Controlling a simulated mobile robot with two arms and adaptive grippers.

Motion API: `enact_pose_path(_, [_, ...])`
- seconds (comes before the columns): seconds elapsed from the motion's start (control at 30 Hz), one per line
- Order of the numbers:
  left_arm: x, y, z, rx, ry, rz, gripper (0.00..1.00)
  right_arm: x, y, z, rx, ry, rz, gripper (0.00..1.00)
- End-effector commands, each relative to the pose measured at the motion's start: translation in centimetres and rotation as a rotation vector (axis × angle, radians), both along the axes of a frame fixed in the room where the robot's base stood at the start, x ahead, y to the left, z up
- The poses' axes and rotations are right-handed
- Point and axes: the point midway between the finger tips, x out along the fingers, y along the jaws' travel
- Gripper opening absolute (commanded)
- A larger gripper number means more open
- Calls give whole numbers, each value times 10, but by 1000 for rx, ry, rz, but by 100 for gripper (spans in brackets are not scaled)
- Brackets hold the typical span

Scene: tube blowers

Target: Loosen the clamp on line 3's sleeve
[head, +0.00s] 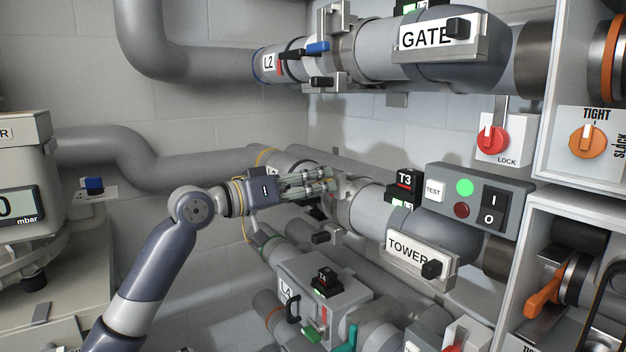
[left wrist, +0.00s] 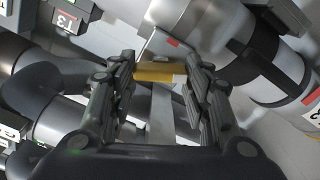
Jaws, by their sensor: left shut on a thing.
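My left gripper (head: 330,186) is at the sleeve on the middle pipe, line 3, which carries the T3 tag (head: 404,180) and the TOWER plate (head: 415,250). In the left wrist view its fingers are closed on a yellow lever (left wrist: 160,73), with a pale metal strip below it. The lever seems to belong to the sleeve's clamp; how far it is turned I cannot tell. In the head view the fingers hide the lever and most of the clamp. My right gripper is not in view.
The upper pipe carries the L2 tag (head: 269,63) and the GATE plate (head: 436,36). A switch box (head: 436,195) with a green light stands close right of line 3. Another pipe assembly with a T4 block (head: 323,281) lies below. A gauge cabinet (head: 25,160) stands at left.

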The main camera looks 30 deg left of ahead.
Motion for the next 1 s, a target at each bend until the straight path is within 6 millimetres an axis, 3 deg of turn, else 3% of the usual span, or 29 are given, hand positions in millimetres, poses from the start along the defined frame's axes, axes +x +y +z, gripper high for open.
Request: enact_pose_path(1.0, [1,3,2,-860,352,2,21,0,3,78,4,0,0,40])
